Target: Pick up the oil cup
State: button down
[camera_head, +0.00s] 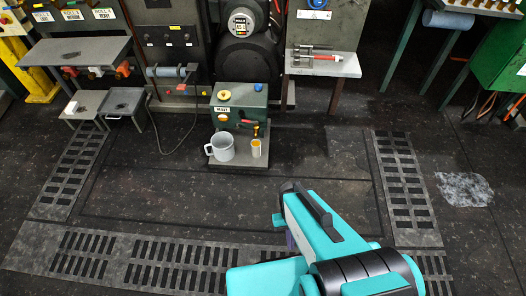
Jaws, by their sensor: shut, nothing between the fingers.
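A small cup with an amber body and a brass top, which looks like the oil cup (256,148), stands upright on a low grey base plate. A larger grey-white mug (222,147) with its handle to the left stands beside it on the same plate. My teal arm reaches in from the lower right and ends in front of and right of these things, with bare floor between. I cannot make out my gripper's fingers; the arm's own links appear to hide them. Nothing touches the cup.
A green-grey box (240,102) with a yellow and a blue knob stands right behind the cup. A dark machine rises behind it. A grey side table (325,64) with tools stands back right. Slotted floor grates (405,185) frame clear floor. A pale wet patch (465,189) lies right.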

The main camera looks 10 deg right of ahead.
aim_at(255, 144)
jog(key=u, duration=0.1)
jog(key=i, duration=0.95)
jog(key=z, duration=0.05)
